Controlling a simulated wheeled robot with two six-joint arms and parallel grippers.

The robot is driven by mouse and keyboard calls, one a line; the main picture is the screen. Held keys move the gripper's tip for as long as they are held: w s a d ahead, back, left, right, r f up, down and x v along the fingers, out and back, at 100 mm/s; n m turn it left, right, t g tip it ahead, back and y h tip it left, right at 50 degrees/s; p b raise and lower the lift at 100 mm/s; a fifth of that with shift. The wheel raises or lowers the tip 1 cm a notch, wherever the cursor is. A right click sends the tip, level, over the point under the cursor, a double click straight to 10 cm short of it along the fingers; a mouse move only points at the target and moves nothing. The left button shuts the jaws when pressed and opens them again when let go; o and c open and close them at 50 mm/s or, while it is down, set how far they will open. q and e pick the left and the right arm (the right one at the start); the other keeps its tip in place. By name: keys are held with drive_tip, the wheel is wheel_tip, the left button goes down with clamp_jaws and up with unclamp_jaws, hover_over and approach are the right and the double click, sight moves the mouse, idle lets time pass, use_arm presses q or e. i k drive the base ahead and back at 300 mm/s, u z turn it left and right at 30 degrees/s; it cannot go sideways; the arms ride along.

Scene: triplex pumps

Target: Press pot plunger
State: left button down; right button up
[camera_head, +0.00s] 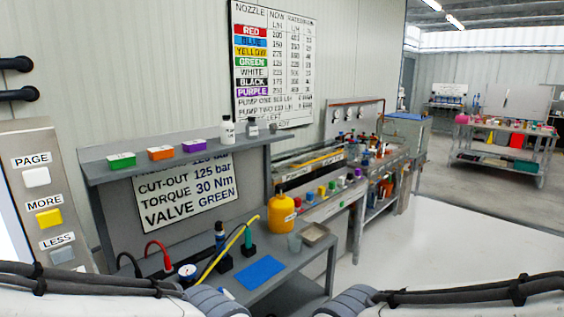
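An orange-yellow rounded pot (281,215) with a small upright top and a label on its side stands at the back right of the near grey bench. A separate plunger on it is too small to make out.
A button panel (45,200) stands at left. The floor at right (440,215) is clear.

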sight(280, 186)
drive_tip(key=z, duration=0.2)
drive_tip(key=i, duration=0.25)
drive_tip(key=z, duration=0.95)
drive_tip(key=i, duration=0.65)
drive_tip(key=z, duration=0.5)
drive_tip(key=i, duration=0.7)
drive_tip(key=u, duration=0.75)
drive_tip(key=i, duration=0.75)
drive_tip(key=u, duration=0.75)
